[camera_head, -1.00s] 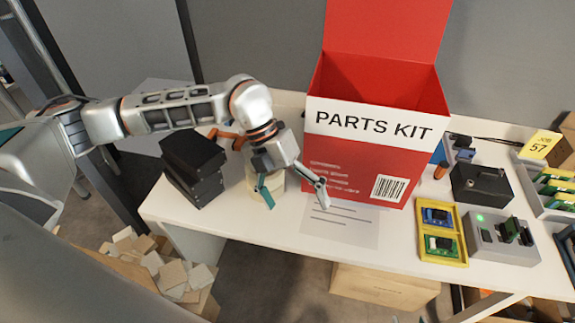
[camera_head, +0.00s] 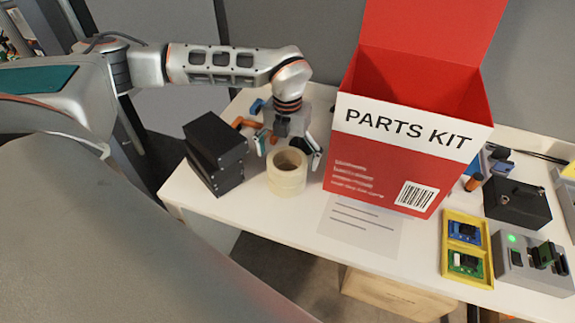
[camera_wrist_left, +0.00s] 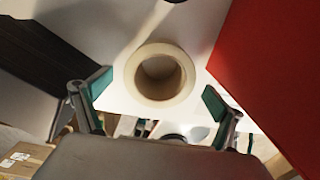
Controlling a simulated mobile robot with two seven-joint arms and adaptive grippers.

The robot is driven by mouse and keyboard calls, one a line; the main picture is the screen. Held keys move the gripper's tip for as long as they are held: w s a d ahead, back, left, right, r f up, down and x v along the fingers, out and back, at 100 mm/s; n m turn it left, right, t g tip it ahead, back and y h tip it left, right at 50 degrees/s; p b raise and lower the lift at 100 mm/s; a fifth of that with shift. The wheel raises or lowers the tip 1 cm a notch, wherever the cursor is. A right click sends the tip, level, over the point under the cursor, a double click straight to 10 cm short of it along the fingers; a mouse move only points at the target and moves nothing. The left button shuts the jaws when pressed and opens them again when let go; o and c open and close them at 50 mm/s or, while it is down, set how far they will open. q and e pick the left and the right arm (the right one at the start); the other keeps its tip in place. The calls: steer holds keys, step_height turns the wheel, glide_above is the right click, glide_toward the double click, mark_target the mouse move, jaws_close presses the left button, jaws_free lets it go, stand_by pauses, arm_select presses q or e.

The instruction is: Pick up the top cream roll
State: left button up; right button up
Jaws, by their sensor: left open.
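A stack of cream rolls stands on the white table, between the black boxes and the red carton. The top cream roll (camera_head: 287,171) has its open hole facing up, and it also shows as a ring in the left wrist view (camera_wrist_left: 136,76). A lower cream roll (camera_head: 286,188) is under it. My left gripper (camera_head: 289,149) is open and empty, just behind the stack in the head view. In the left wrist view its teal-padded fingers (camera_wrist_left: 158,91) are spread, one to each side of the ring and a little below it. My right gripper is out of view.
The red PARTS KIT carton (camera_head: 405,150) stands open close to the right of the stack. Stacked black boxes (camera_head: 215,150) stand close to the left. An orange-handled tool (camera_head: 243,123) lies behind. A paper sheet (camera_head: 360,226) lies in front of the carton.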

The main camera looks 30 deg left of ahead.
arm_select(q)
steer(key=shift+f, duration=0.85)
steer(key=c, duration=1.3)
steer(key=shift+r, duration=0.1)
